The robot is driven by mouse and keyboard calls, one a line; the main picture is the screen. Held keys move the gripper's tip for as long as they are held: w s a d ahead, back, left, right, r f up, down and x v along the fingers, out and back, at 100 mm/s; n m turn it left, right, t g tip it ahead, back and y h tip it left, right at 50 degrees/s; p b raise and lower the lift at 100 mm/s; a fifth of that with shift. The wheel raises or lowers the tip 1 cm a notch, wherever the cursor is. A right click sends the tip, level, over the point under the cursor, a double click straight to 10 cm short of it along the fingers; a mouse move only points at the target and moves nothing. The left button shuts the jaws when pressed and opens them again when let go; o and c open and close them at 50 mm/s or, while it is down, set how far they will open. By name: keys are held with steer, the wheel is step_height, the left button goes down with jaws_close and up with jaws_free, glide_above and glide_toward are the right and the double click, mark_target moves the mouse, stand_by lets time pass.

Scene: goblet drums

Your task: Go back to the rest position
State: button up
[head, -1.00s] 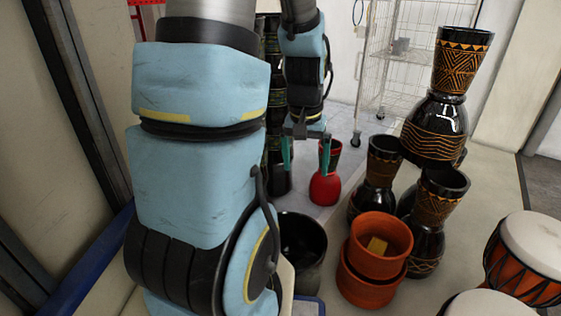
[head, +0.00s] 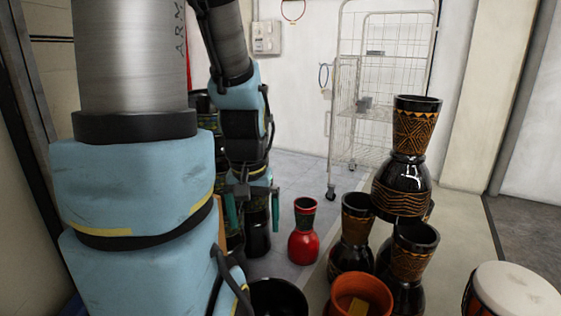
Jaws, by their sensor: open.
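My gripper (head: 252,212) hangs at the end of my arm, left of centre in the head view. Its two teal fingers point down and stand apart, with nothing seen between them except dark drums behind. A red goblet drum (head: 303,232) stands upright on the floor to the right of the gripper, apart from it. My blue arm links fill the left of the view and hide part of the floor and of the dark drums (head: 257,232) behind.
Black patterned goblet drums (head: 401,187) are stacked at the right. An orange pot (head: 361,297) and a black pot (head: 278,298) stand in front. A white-topped drum (head: 515,292) is at bottom right. A wire cage trolley (head: 385,90) stands behind, near the wall. Some floor behind the red drum is clear.

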step_height(320, 180, up, 34)
steer(key=p, duration=3.2)
steer(key=shift+o, duration=0.2)
